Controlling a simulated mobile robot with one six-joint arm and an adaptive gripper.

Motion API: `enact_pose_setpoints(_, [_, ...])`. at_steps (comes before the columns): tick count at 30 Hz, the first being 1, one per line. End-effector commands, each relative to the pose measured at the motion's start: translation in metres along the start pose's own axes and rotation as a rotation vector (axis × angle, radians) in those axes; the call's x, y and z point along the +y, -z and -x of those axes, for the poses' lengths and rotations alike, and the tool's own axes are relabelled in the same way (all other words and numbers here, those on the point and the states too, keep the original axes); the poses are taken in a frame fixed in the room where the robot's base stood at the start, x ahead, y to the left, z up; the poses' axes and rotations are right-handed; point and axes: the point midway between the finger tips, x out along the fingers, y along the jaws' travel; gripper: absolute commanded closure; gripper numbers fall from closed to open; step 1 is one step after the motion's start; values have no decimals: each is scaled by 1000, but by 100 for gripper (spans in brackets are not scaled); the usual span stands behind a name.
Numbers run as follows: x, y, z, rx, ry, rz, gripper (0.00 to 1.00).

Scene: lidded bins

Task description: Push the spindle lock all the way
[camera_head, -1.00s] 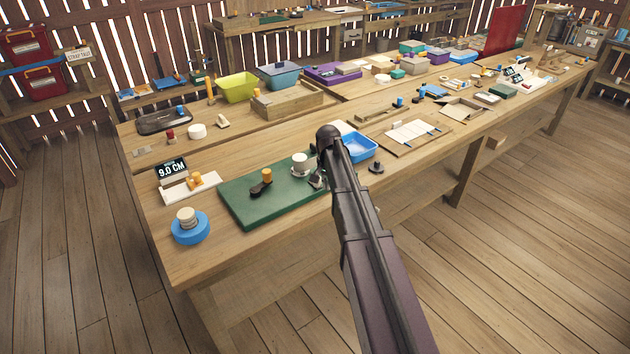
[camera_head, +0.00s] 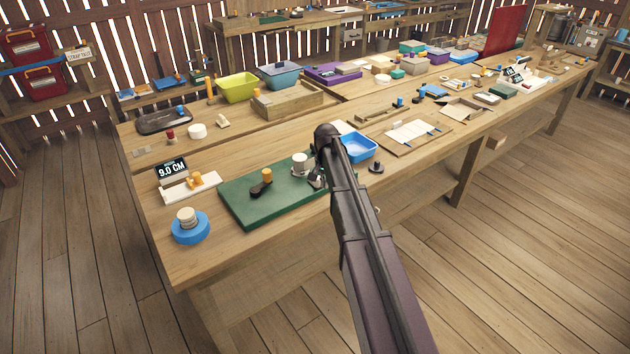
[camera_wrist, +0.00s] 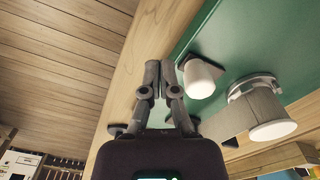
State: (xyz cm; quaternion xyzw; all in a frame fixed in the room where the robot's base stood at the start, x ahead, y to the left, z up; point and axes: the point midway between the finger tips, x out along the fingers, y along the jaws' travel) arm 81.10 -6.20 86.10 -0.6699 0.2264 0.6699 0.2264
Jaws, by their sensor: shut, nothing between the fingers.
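My gripper (camera_head: 316,182) is over the right part of the green board (camera_head: 238,205), near its front edge. In the wrist view its two fingers (camera_wrist: 160,66) are together and empty. A small white-ended cylinder on a dark base (camera_wrist: 199,78) is just right of the fingertips; I cannot tell if they touch. A larger grey cylinder with a white end and a metal ring (camera_wrist: 266,115) is further right. In the head view a white cylinder (camera_head: 300,163), an orange knob (camera_head: 267,175) and a dark lever (camera_head: 258,188) are on the board. I cannot tell which part is the spindle lock.
A blue tray (camera_head: 361,149) and a small dark knob (camera_head: 376,167) are right of my arm. A blue round base with a pale stack (camera_head: 189,227) and a 9.0 CM display (camera_head: 171,169) are left of the board. The table's front edge is close.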

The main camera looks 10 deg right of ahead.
Motion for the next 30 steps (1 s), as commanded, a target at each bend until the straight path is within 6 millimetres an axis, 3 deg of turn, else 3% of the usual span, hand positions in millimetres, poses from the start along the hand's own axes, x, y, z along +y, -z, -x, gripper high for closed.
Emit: enact_pose_setpoints(30, [-19,11,0,0,0,0,100])
